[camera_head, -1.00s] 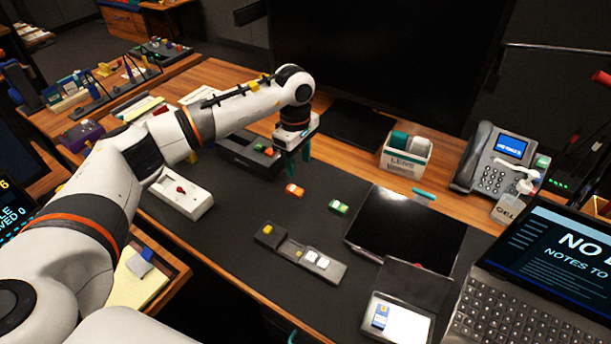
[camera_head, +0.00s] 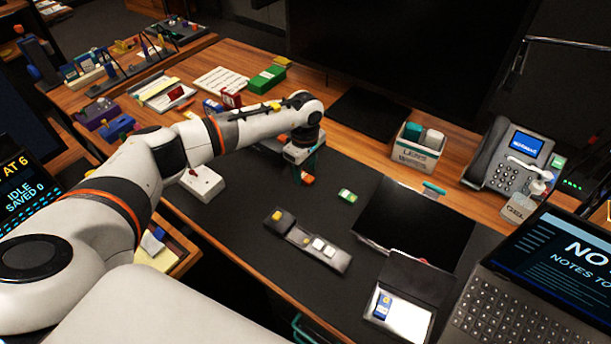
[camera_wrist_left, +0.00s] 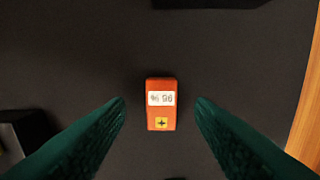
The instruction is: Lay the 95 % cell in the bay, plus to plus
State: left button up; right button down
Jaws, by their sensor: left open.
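The orange cell (camera_wrist_left: 161,104) lies flat on the dark mat. Its white label seems to read 95 %, upside down in the left wrist view, with a plus on a yellow patch at its near end. My left gripper (camera_wrist_left: 160,106) is open, its teal fingers left and right of the cell, with gaps showing. In the head view the cell (camera_head: 307,178) is partly hidden by the gripper (camera_head: 304,166). The bay is a recess in the grey trackball panel (camera_head: 337,261), which has a yellow piece and white buttons. I do not see my right gripper.
A green cell (camera_head: 347,195) lies right of the orange one. A dark screen (camera_head: 415,222) and a white-lined open case (camera_head: 400,318) are farther right. A white box with a red knob (camera_head: 202,183) is left of the gripper. Mat between cell and panel is clear.

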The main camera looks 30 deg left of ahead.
pick_arm(q)
jog(key=shift+f, duration=0.95)
jog(key=shift+c, duration=0.3)
jog(key=c, duration=1)
jog(key=shift+r, duration=0.1)
